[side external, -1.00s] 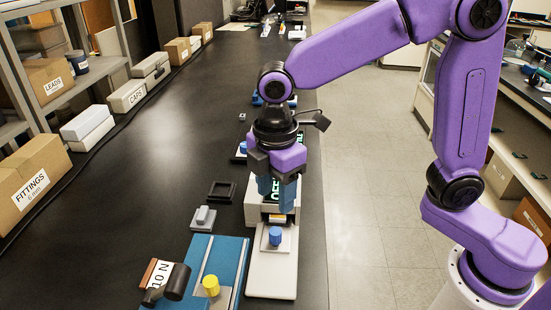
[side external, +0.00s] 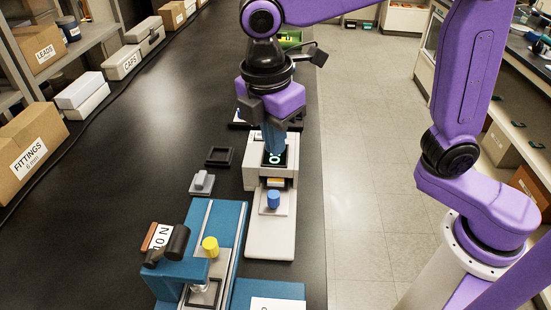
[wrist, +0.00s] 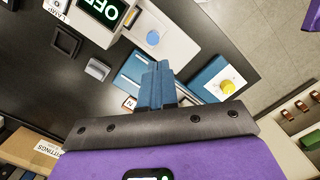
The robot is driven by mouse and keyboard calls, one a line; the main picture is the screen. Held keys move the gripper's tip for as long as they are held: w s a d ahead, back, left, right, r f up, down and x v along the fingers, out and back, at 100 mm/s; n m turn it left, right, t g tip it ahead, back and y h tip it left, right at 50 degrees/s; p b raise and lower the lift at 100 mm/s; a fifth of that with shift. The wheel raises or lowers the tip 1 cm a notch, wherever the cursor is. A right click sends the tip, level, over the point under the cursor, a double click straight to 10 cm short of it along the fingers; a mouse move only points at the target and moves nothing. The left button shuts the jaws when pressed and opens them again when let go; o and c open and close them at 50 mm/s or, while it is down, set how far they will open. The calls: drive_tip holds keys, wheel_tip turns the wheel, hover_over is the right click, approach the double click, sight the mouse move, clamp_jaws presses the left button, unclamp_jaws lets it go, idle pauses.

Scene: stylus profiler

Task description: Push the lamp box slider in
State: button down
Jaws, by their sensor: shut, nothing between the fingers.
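The lamp box (side external: 282,173) is a white box with a dark display showing green characters. In the wrist view its display (wrist: 106,10) reads "OFF". A white base extends from its front, carrying a grey slider plate with a blue round knob (side external: 273,199); the knob also shows in the wrist view (wrist: 153,38). A yellow strip shows in the box's front opening. My gripper (side external: 275,154) points down over the box in the side view, its blue fingers together and empty, partly hiding the display. The fingers also show in the wrist view (wrist: 157,70), apart from the knob.
A teal device (side external: 230,232) with a yellow knob (side external: 210,246) and a dark lever stands at the front left. A small grey block (side external: 202,183) and a black square tray (side external: 220,156) lie left of the lamp box.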

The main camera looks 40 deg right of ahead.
drive_tip(key=s+a+f+n+t+h, duration=0.4)
drive_tip(key=s+f+n+h, duration=0.15)
drive_tip(key=s+f, duration=0.25)
drive_tip(key=n+t, duration=0.6)
approach(275, 202)
drive_tip(key=f, duration=0.2)
drive_tip(key=d+f, duration=0.1)
drive_tip(key=shift+w+y, duration=0.35)
drive_tip(key=w+d, duration=0.1)
drive_tip(key=w, duration=0.2)
drive_tip(key=shift+d+f, duration=0.15)
drive_tip(key=shift+d, duration=0.2)
drive_tip(key=shift+w+d, duration=0.25)
drive_tip(key=shift+w, duration=0.15)
